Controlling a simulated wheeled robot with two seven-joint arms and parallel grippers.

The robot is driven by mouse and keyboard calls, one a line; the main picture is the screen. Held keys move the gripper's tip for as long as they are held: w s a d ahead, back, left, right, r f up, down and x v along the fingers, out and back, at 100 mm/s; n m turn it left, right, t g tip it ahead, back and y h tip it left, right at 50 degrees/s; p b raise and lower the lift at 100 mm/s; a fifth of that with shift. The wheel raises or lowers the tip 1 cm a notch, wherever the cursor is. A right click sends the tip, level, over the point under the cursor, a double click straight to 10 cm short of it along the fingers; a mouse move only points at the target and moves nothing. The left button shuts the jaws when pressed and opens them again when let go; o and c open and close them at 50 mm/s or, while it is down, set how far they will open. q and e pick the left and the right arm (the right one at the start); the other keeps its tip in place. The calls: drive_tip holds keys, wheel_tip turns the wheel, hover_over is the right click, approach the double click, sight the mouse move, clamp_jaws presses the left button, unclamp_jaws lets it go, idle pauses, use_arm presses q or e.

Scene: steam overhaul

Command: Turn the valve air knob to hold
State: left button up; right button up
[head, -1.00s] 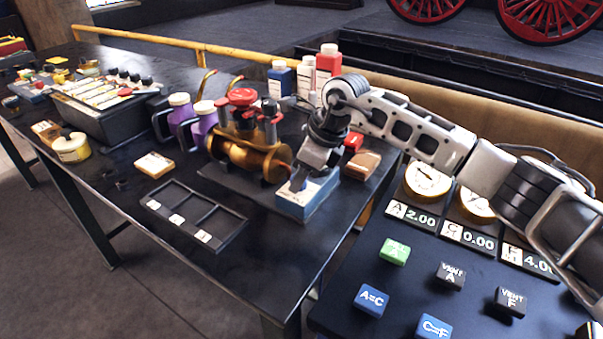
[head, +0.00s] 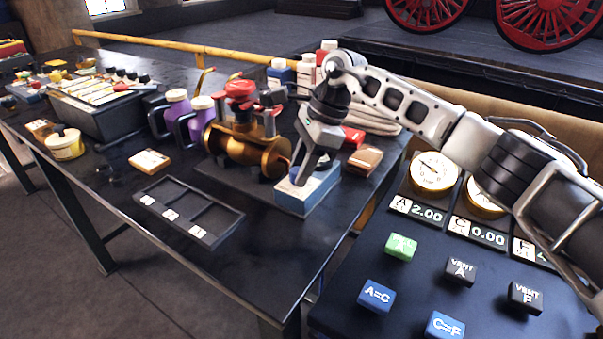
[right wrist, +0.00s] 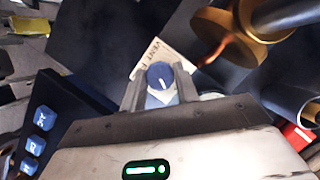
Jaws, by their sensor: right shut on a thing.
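The valve air knob (right wrist: 160,75) is a small round dark blue knob with a white pointer line, seen in the right wrist view. It sits on a blue box (head: 309,201) with a pale top, at the table's near right edge in the head view. A pale label with dark letters, partly hidden, lies just beyond the knob in the wrist view. My right gripper (right wrist: 160,83) is shut on the knob, with one finger on each side. In the head view the right gripper (head: 302,178) points down onto the box top and hides the knob. My left gripper is not in view.
A brass valve body (head: 247,150) with a red top stands left of the box. A black divided tray (head: 190,212) lies in front. Purple bottles (head: 202,118) stand behind. A panel with gauges and a green button (head: 401,246) is at the right.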

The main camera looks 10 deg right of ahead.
drive_tip(key=shift+w+n+g, duration=0.1)
drive_tip(key=shift+n+g, duration=0.3)
drive_tip(key=shift+n, duration=0.5)
drive_tip(key=shift+r+n+g+b, duration=0.1)
drive_tip(key=shift+n+g+b, duration=0.3)
drive_tip(key=shift+n, duration=0.6)
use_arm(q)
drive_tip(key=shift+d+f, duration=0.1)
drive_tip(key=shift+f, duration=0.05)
use_arm(e)
drive_tip(key=shift+w+n+h, duration=0.1)
drive_tip(key=shift+n+h, duration=0.2)
drive_tip(key=shift+n, duration=0.3)
drive_tip(key=o, duration=1)
drive_tip(key=shift+c, duration=0.2)
